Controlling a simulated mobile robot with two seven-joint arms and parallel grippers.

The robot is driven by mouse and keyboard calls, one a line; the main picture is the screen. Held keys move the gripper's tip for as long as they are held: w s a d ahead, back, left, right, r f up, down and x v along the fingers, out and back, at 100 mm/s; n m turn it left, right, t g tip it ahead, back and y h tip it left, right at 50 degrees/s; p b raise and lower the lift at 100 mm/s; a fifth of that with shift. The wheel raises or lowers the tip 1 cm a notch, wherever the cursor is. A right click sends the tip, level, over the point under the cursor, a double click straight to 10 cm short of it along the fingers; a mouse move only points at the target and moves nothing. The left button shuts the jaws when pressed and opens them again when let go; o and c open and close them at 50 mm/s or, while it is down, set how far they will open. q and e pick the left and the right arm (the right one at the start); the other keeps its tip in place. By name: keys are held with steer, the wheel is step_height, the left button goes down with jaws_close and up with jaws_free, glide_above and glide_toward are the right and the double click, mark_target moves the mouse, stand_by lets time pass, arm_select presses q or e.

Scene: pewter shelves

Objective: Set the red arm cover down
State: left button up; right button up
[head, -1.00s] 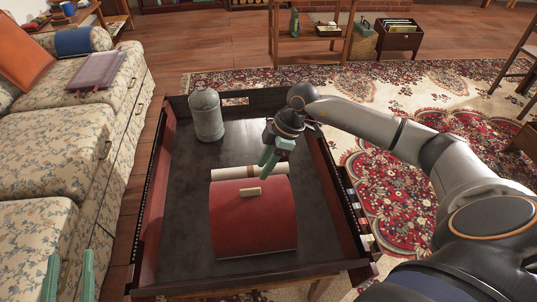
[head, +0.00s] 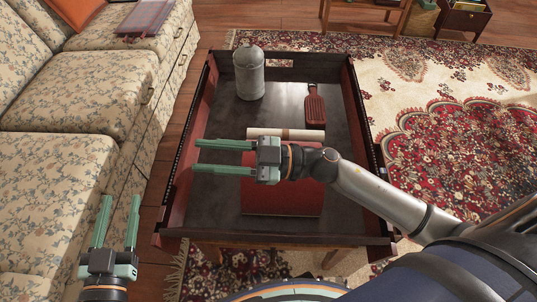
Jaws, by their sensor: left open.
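The red arm cover (head: 290,203) lies in the dark tray table (head: 227,120), toward its near side. My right gripper (head: 197,156) and wrist hide part of it. That gripper is open and empty, with its two green fingers pointing left over the tray floor, beside the cover's left edge in the picture. I cannot tell its exact height above the tray. My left gripper (head: 119,201) is open and empty, outside the tray at lower left, in front of the couch.
A cream roll (head: 300,134) lies just behind the cover. A grey metal can (head: 249,74) stands at the tray's back left, and a red paddle-shaped brush (head: 315,106) lies at back right. A floral couch (head: 70,90) is on the left. Bare tray floor shows between them.

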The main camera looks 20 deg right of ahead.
steer(key=d+f+m+t+h, duration=0.5)
steer(key=d+m+t+h, duration=0.5)
steer(key=m+h, duration=0.2)
steer(key=shift+s+d+f+m+h, duration=0.25)
steer(key=shift+s+h, duration=0.2)
steer(key=shift+h, duration=0.45)
